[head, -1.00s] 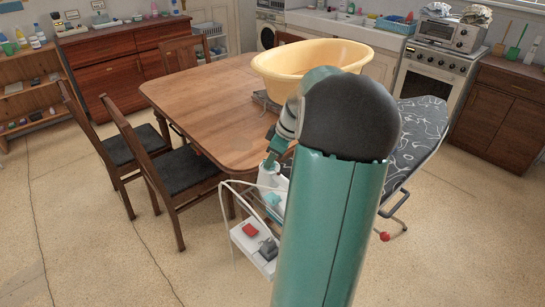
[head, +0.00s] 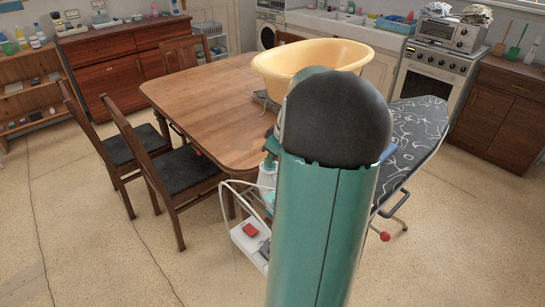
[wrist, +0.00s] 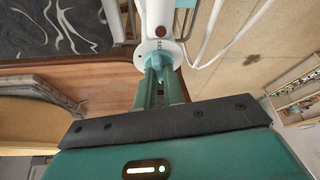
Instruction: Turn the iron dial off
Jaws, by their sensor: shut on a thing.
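The iron (wrist: 154,18) has a white body and shows at the top middle of the wrist view, end-on. Its pale blue dial (wrist: 157,63) sits at the near end of that body, with small marks around it. My gripper (wrist: 160,80) reaches up to the dial, and its two green fingers are shut on it. In the head view my arm hides the gripper and most of the iron; a white and teal piece of it (head: 267,174) shows left of the arm, above the white wire rack.
The patterned ironing board (head: 415,130) lies right of my arm. The wooden table (head: 200,92) with a yellow basin (head: 305,60) stands behind. A white wire rack (head: 238,238) stands low at the left, holding a red item (head: 250,230). Open floor lies in front.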

